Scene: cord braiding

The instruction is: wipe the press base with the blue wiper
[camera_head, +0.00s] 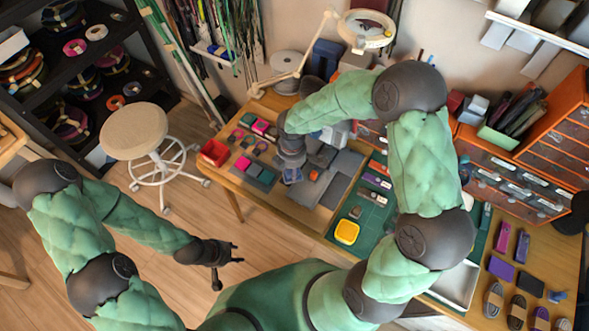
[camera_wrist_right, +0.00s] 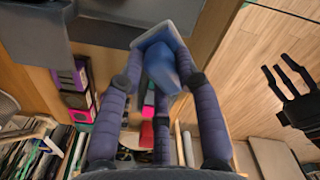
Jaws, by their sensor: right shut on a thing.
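The blue wiper (camera_wrist_right: 165,58) is held between the fingers of my right gripper (camera_wrist_right: 163,85), which is shut on it in the right wrist view. In the head view my right gripper (camera_head: 291,165) is low over the worktable, and a small bit of blue (camera_head: 292,175) shows at its tip. Grey flat pieces (camera_head: 318,187), which look like the press base, lie just right of it. I cannot tell whether the wiper touches them. My left gripper (camera_head: 226,254) is empty, its fingers spread, away from the table above the floor.
A red bin (camera_head: 214,152) stands at the table's left corner. A green cutting mat (camera_head: 370,215) with a yellow box (camera_head: 347,232) lies to the right. A lamp (camera_head: 366,29) stands behind, orange drawers (camera_head: 510,175) at right. A stool (camera_head: 134,131) stands on the floor at left.

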